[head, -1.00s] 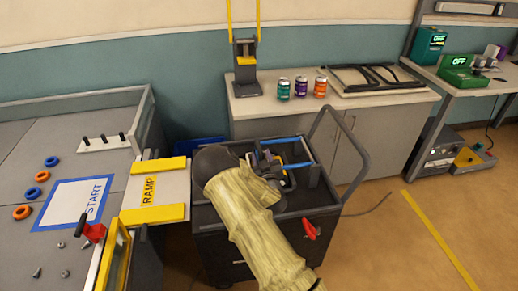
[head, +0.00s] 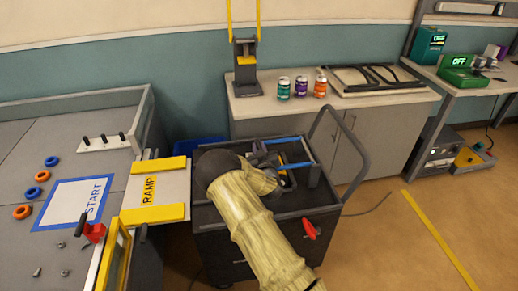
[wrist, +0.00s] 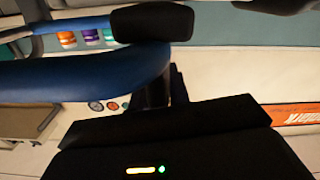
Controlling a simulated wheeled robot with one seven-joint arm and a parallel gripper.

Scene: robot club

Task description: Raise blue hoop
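A blue hoop (head: 292,166) shows as two blue bars above the dark cart, partly hidden by my arm and gripper. In the wrist view the blue hoop (wrist: 70,82) is large and close, a thick tube curving up at its right end beside a black finger pad. A second stretch of blue tube runs to the pad's left edge.
The cart (head: 262,233) has a grey push handle (head: 350,140) and a red lever (head: 310,229). A ramp (head: 152,190) joins it to the field table (head: 20,140), where small blue and orange rings lie. Jars (head: 301,87) stand on the counter behind.

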